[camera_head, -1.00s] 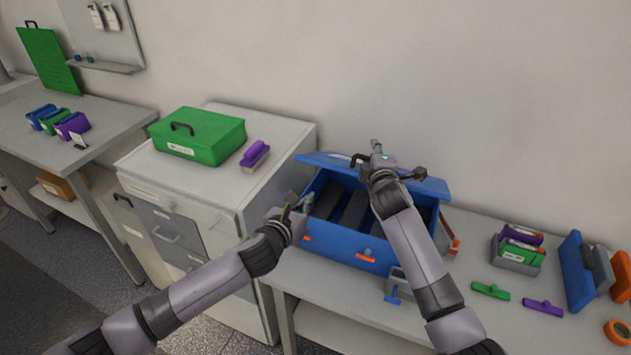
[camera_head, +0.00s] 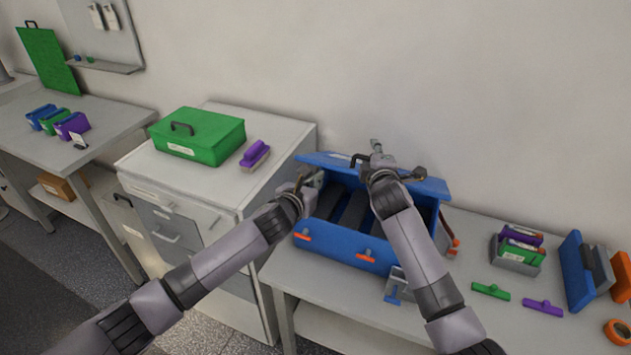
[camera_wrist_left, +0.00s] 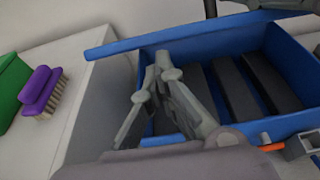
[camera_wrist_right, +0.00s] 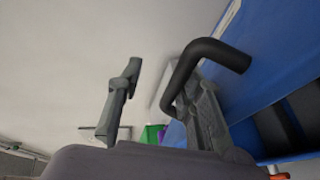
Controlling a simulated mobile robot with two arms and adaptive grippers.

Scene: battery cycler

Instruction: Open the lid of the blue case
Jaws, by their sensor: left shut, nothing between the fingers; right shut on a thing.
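The blue case (camera_head: 335,246) stands on the right bench, with dark bars inside. Its blue lid (camera_head: 430,187) is raised at the back, leaving the inside open to view. The black handle (camera_wrist_right: 205,50) is on the lid. My left gripper (camera_head: 306,180) is shut and empty at the case's left end, just below the lid edge. In the left wrist view its fingertips (camera_wrist_left: 162,70) overlap the case opening; I cannot tell whether they touch the case.
A green case (camera_head: 205,137) and purple brush (camera_head: 255,154) sit on the white cabinet to the left. Right of the blue case are a grey box (camera_head: 518,258), green (camera_head: 490,291) and purple (camera_head: 543,306) tools. Bare bench lies between them. The wall is close behind.

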